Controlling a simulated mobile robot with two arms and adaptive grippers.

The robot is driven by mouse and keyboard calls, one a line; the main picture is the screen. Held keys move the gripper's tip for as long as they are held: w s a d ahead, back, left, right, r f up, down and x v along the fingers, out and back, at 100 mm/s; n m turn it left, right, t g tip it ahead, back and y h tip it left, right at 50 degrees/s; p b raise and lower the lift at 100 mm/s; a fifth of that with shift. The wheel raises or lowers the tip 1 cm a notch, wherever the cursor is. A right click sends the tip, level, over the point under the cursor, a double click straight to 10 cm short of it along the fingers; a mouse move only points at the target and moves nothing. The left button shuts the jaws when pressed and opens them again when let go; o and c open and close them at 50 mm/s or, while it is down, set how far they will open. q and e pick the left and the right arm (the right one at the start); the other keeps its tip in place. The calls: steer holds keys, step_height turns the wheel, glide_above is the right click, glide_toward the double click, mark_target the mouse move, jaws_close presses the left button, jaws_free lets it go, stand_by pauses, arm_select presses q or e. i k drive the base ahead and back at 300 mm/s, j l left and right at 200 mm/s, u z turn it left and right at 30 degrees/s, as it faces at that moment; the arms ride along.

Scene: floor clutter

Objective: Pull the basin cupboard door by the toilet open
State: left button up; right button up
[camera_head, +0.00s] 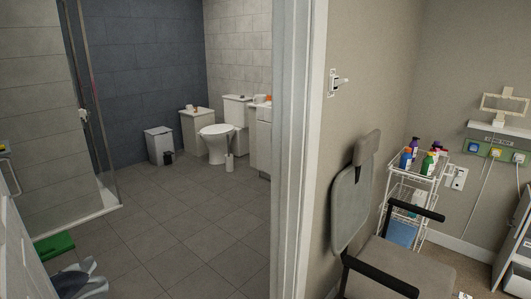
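The toilet (215,147) stands white against the far bathroom wall, seen through the doorway. To its right a white basin cupboard (262,145) is partly hidden behind the door frame. Its door looks shut as far as I can see, but its front is mostly out of sight and too small to tell for sure. Neither of my grippers is in view.
The door frame (293,150) stands between me and the cupboard. A green object (54,246) and grey-blue items (80,282) lie at lower left. A chair (395,279) is at right. The middle bathroom floor is clear.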

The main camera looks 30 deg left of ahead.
mark_target(263, 128)
steer(key=i+u, duration=0.3)
steer(key=i+j+u, duration=0.15)
steer(key=i+u, duration=0.45)
steer(key=u, duration=0.25)
steer(key=i+u, duration=0.4)
steer(key=i+l+u, duration=0.15)
steer(key=u, duration=0.25)
steer(key=i+u, duration=0.4)
steer(key=i, duration=0.9)
steer(key=i+l+z, duration=0.25)
steer(key=i+z, duration=0.15)
steer(key=i, duration=0.4)
steer(key=i+z, duration=0.35)
steer(key=i, duration=0.5)
steer(key=i+j+z, duration=0.4)
steer(key=i, duration=0.4)
steer(key=l, duration=0.1)
